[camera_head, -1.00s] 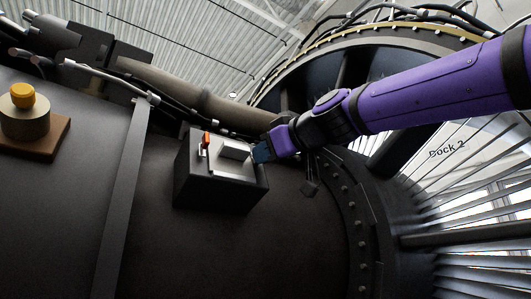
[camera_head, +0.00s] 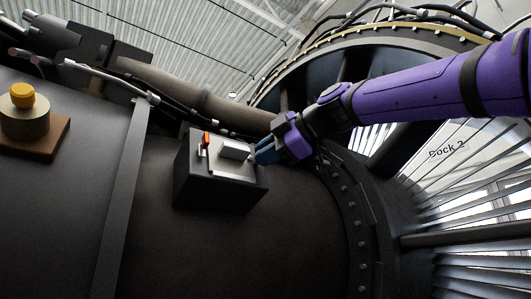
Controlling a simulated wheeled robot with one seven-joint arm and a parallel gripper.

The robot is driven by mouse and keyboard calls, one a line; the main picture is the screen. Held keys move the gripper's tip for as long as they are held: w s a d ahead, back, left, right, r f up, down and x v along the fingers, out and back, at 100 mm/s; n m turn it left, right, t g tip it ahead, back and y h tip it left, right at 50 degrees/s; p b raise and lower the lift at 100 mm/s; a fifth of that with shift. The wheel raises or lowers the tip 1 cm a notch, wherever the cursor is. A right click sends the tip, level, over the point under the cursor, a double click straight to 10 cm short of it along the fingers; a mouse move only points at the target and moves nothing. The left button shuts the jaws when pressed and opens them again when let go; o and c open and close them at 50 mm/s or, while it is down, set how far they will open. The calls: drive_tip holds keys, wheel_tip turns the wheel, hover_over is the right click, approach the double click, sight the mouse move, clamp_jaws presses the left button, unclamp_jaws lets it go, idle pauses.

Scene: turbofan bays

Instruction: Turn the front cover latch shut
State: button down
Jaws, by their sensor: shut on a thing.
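A dark box (camera_head: 219,190) with a pale metal cover plate (camera_head: 228,173) sits on the dark engine casing. A raised pale block (camera_head: 236,150) is on the plate, and a small red-tipped lever (camera_head: 206,141) stands near its left edge. My gripper (camera_head: 255,157) comes in from the right, with its blue fingers at the right edge of the box. They are shut on a small pale piece there, which appears to be the front cover latch (camera_head: 251,160). The fingers hide most of it, so its angle cannot be told.
A yellow knob (camera_head: 22,95) on a round base stands at the far left. A raised rib (camera_head: 121,200) runs left of the box. A thick pipe (camera_head: 190,94) passes behind it, and a bolted flange (camera_head: 358,220) curves at the right.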

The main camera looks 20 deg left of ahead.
drive_tip(key=shift+n+g+h, duration=0.3)
drive_tip(key=shift+n, duration=0.7)
drive_tip(key=c, duration=1.2)
unclamp_jaws()
drive_tip(key=v, duration=1)
drive_tip(key=shift+s+d+r, duration=0.1)
drive_tip(key=shift+d+r, duration=0.1)
drive_tip(key=shift+d, duration=0.15)
drive_tip(key=shift+f, duration=0.1)
